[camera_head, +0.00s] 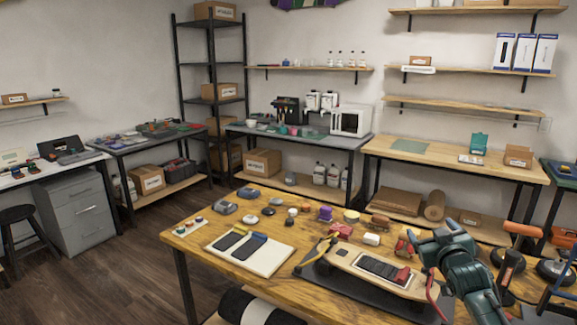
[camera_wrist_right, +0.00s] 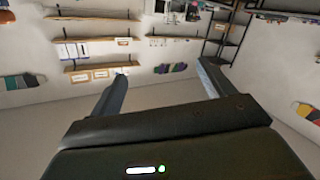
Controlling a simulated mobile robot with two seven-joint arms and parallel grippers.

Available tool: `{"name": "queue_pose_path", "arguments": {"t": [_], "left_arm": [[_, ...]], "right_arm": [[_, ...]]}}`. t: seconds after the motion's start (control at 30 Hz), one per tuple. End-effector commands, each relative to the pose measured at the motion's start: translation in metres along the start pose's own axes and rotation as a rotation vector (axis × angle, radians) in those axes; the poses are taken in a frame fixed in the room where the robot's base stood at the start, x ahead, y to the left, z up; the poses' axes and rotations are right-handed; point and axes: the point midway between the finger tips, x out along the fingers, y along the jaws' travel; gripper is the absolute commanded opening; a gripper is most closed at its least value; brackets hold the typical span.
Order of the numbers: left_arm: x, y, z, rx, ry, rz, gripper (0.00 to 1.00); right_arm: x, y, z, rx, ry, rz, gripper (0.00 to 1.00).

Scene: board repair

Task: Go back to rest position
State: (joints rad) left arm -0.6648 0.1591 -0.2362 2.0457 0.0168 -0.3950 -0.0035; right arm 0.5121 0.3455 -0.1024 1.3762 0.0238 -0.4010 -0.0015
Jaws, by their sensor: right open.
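My right arm and gripper (camera_head: 446,248) rise at the right front of the wooden table, over the right end of the skateboard deck (camera_head: 345,255). In the right wrist view, the gripper (camera_wrist_right: 162,74) has its two fingers wide apart with nothing between them, facing the wall and shelves. The deck lies on a dark mat and carries a dark panel (camera_head: 382,268) and a red part (camera_head: 402,275). My left gripper is not in view.
The wooden table (camera_head: 190,250) holds a white tray (camera_head: 250,262) with dark pieces and several small parts along its back. Orange-handled tools (camera_head: 525,229) stand close on the right. Back benches line the wall; the floor at left (camera_head: 110,275) is clear.

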Motion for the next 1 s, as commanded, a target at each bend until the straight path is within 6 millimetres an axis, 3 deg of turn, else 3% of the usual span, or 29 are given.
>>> {"name": "queue_pose_path", "arguments": {"t": [0.03, 0.27, 0.37, 0.53, 0.7, 0.8, 0.9, 1.0], "left_arm": [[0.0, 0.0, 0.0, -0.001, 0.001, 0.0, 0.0], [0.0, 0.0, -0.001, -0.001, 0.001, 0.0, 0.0], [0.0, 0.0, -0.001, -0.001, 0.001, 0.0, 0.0], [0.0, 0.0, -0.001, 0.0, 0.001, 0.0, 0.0], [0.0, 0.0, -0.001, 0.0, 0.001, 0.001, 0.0], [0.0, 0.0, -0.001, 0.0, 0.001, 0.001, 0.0], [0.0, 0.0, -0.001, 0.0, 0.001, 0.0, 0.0], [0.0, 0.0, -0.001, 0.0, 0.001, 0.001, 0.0]], "right_arm": [[-0.011, -0.021, 0.024, -0.004, -0.026, -0.032, 0.81], [-0.071, -0.092, 0.096, 0.003, -0.109, -0.147, 0.81], [-0.114, -0.128, 0.131, 0.019, -0.159, -0.211, 0.81], [-0.214, -0.19, 0.184, 0.078, -0.264, -0.328, 0.81], [-0.312, -0.229, 0.209, 0.155, -0.364, -0.412, 0.81], [-0.351, -0.24, 0.213, 0.191, -0.408, -0.438, 0.81], [-0.374, -0.246, 0.213, 0.215, -0.433, -0.452, 0.81], [-0.384, -0.248, 0.213, 0.225, -0.445, -0.458, 0.81]]}}
